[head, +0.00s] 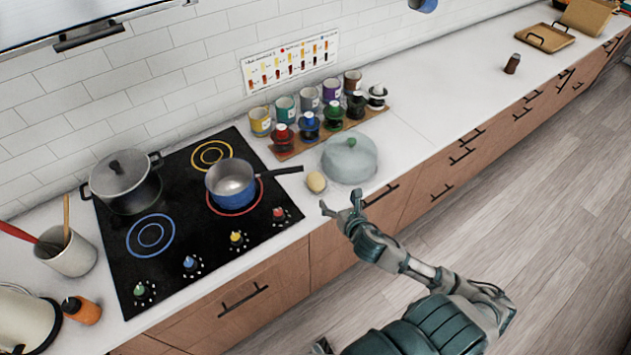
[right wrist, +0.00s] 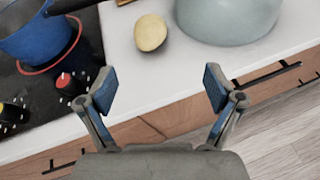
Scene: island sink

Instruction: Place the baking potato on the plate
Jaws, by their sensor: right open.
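The baking potato (head: 316,182) is a small yellowish oval lying on the white counter, between the stove and a pale grey-green domed piece with a green knob (head: 349,160). In the right wrist view the potato (right wrist: 150,32) lies just beyond the fingertips, roughly centred between them. My right gripper (head: 340,202) is open and empty at the counter's front edge, in front of the potato and not touching it; it also shows in the right wrist view (right wrist: 159,88). I cannot make out a plate. My left gripper is not clearly seen.
The black stove (head: 160,270) holds a blue saucepan (head: 232,184), its handle reaching toward the potato, and a grey lidded pot (head: 122,182). A wooden rack (head: 293,150) with cups and jars stands behind. The counter to the right is mostly clear.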

